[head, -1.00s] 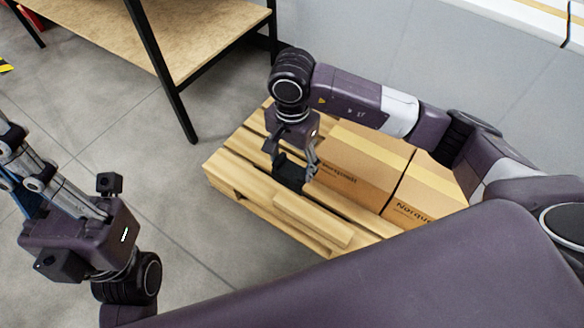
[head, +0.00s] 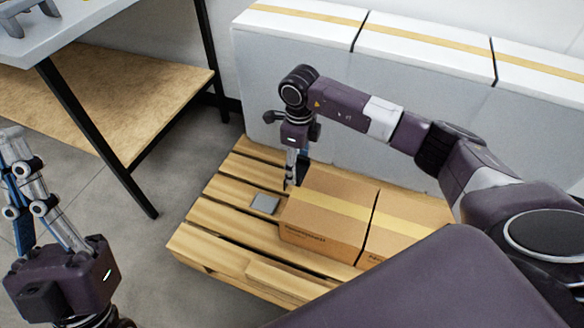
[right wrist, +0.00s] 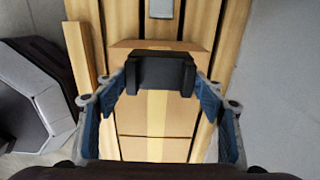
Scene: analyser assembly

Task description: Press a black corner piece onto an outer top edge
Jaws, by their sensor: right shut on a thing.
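A black corner piece (right wrist: 161,73) sits between the fingers of my right gripper (right wrist: 160,84) in the right wrist view. My right gripper (head: 291,178) is shut on it, by the far left corner of the nearer cardboard box (head: 320,232) in the head view. In the right wrist view the piece lies across the line of sight to the box (right wrist: 128,121), near its end edge. I cannot tell whether piece and box touch. My left gripper (head: 30,195) is at the left, far from the boxes; its opening is unclear.
The boxes stand on a wooden pallet (head: 228,217). A small grey plate (head: 265,203) lies on bare slats beside the nearer box. A second box (head: 405,228) stands to its right. White wrapped blocks (head: 420,95) stand behind. A table with a wooden shelf (head: 120,85) is at upper left.

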